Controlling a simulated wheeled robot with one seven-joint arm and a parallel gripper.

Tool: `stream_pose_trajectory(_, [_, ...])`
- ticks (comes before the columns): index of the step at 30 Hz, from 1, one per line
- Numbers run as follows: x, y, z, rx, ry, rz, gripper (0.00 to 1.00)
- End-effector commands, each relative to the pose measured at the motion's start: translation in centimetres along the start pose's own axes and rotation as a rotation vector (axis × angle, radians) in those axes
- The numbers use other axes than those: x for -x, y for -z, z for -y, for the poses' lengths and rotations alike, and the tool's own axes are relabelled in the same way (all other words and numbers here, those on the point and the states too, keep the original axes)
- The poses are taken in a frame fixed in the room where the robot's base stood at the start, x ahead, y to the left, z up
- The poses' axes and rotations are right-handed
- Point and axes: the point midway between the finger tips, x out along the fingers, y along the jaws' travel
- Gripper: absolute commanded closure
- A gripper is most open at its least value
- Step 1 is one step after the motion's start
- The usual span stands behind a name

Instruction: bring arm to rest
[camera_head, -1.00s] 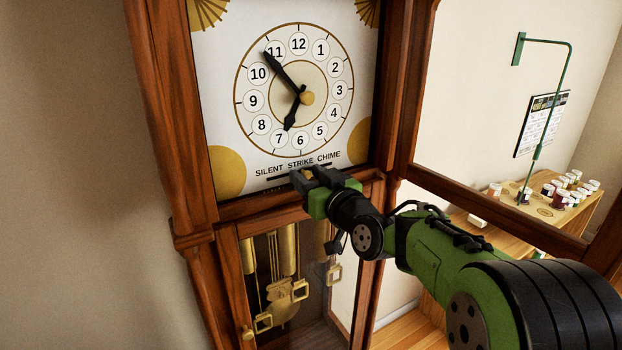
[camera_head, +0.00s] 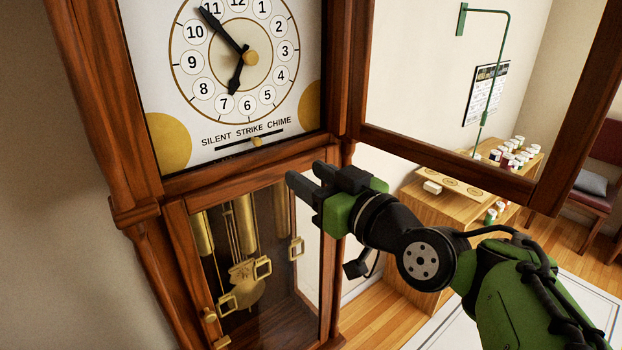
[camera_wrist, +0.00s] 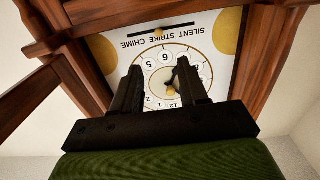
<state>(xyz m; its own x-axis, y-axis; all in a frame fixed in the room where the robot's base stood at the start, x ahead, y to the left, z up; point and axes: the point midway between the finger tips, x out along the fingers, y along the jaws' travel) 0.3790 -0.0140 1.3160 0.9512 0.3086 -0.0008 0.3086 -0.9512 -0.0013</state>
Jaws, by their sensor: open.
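My gripper (camera_head: 305,182) is in front of the tall wooden clock (camera_head: 180,205), below the lower right of its dial (camera_head: 165,80). Its jaws are open and nothing is between them. In the wrist view, the two dark fingers (camera_wrist: 160,90) stand apart with the dial (camera_wrist: 200,47) behind them, upside down. A brass slider knob (camera_head: 257,142) sits in a slot under the words SILENT STRIKE CHIME, near the STRIKE to CHIME part. The gripper is apart from the knob in the picture.
An open wooden-framed glass door (camera_head: 440,165) stands to the right of the dial, above my arm. Below the dial is a glazed case with brass weights (camera_head: 247,222) and a pendulum. A wooden cabinet (camera_head: 425,215) with jars (camera_head: 515,150) stands behind at right.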

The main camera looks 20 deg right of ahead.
Motion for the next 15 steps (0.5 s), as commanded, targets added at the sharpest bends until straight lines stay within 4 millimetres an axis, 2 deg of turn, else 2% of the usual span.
stream_pose_trajectory(6, [0.0, 0.0, 0.0, 0.0, 0.0, 0.001, 0.57])
stream_pose_trajectory(8, [0.0, -0.5, 0.6, 0.002, 0.009, 0.027, 0.57])
stream_pose_trajectory(11, [0.7, -3.9, 3.8, 0.006, 0.044, 0.211, 0.57])
stream_pose_trajectory(12, [1.8, -6.2, 5.3, 0.005, 0.048, 0.333, 0.57])
stream_pose_trajectory(14, [4.5, -9.8, 7.0, -0.008, 0.025, 0.528, 0.57])
stream_pose_trajectory(15, [6.7, -11.9, 7.6, -0.023, -0.009, 0.649, 0.57])
